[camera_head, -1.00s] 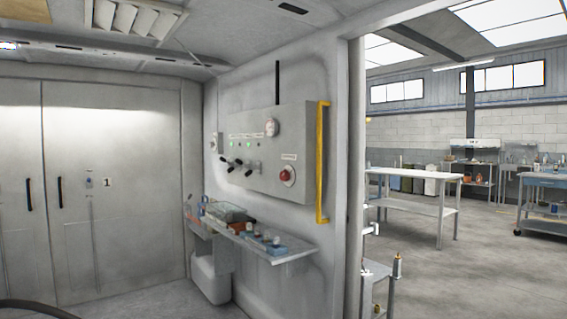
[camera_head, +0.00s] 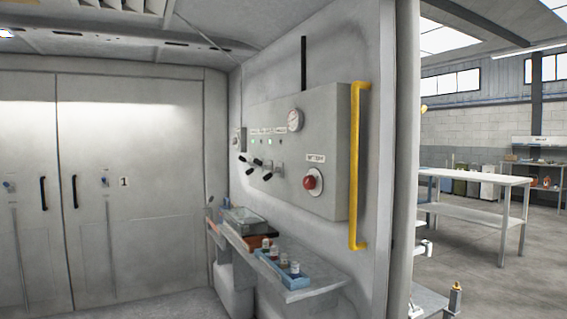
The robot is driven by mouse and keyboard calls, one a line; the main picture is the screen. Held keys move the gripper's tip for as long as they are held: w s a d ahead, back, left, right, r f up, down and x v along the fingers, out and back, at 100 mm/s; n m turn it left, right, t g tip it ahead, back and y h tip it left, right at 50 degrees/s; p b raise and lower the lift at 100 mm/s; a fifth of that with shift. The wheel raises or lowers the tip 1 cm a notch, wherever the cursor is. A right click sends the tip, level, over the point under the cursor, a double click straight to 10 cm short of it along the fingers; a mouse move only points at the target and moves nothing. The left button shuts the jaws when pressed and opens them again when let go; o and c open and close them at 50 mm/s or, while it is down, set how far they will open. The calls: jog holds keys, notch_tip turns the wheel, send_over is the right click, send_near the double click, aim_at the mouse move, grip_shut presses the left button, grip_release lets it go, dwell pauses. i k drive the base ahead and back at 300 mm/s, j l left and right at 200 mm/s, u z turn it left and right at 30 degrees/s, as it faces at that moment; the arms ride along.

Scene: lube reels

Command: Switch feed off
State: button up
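A grey control panel (camera_head: 270,112) is mounted on the side wall, right of centre. It carries a row of small black-handled levers (camera_head: 256,162) in its lower left part, handles pointing out to the left. Small indicator lights with labels sit above the levers, and at least one light (camera_head: 262,142) looks green. The labels are too small to read, so I cannot tell which lever is the feed. A red knob (camera_head: 310,182) on a round base is at the lower right, and a round gauge (camera_head: 295,120) is above. My gripper is not in view.
A yellow handrail (camera_head: 354,180) stands at the panel's right edge, beside the opening to the workshop. A shelf (camera_head: 297,293) below the panel juts out, holding a blue tray (camera_head: 287,272) of small bottles. Closed grey doors (camera_head: 130,150) fill the left.

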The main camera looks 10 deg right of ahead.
aim_at(256, 161)
jog(key=i+l, duration=1.1)
jog(key=i, duration=0.15)
jog(key=i+j, duration=0.25)
jog(key=i, duration=0.25)
jog(key=i+j+u, duration=0.15)
jog(key=i+j, duration=0.15)
jog(key=i, duration=0.25)
jog(key=i+j, duration=0.2)
jog(key=i, duration=0.3)
jog(key=i+j+u, duration=0.15)
jog(key=i, duration=0.4)
jog(key=k+j, duration=0.05)
